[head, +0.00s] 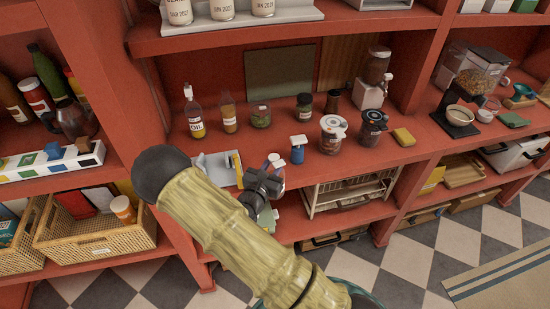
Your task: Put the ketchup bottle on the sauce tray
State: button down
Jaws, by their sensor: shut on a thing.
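My gripper (266,186) is at the front edge of the middle shelf, seen from behind and partly hidden by my arm. It is shut on a small bottle (277,170) with a pale cap and some red on it, apparently the ketchup bottle. Its lower part is hidden by the gripper. A light grey tray (213,163), likely the sauce tray, lies on the shelf just left of the gripper. A yellow upright item (236,164) stands at its right side. I cannot tell whether the held bottle touches the shelf.
An oil bottle (195,115), an amber bottle (228,114) and several jars stand behind. A blue white-capped jar (297,150) and a lidded jar (332,136) stand right of the gripper. A white wire rack (347,192) is below. My arm hides the lower middle.

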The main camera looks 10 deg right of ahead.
jog(key=s+f+n+t+y, duration=0.1)
jog(key=f+y, duration=0.1)
jog(key=f, duration=0.1)
jog(key=f+n+t+y, duration=0.1)
jog(key=f+n+y, duration=0.1)
jog(key=f, duration=0.2)
jog(key=s+f+n+t+y, duration=0.1)
jog(key=f+y, duration=0.1)
jog(key=f, duration=0.2)
jog(key=shift+s+a+n+y+b, duration=0.3)
jog(key=shift+s+n+b, duration=0.05)
jog(key=shift+n+b, duration=0.05)
jog(key=s+f+n+y, duration=0.2)
jog(key=s+f+y, duration=0.2)
jog(key=f, duration=0.2)
jog(key=shift+d+f+n+t, duration=0.15)
jog(key=shift+f+n+t, duration=0.1)
jog(key=shift+n+t, duration=0.15)
jog(key=shift+s, duration=0.1)
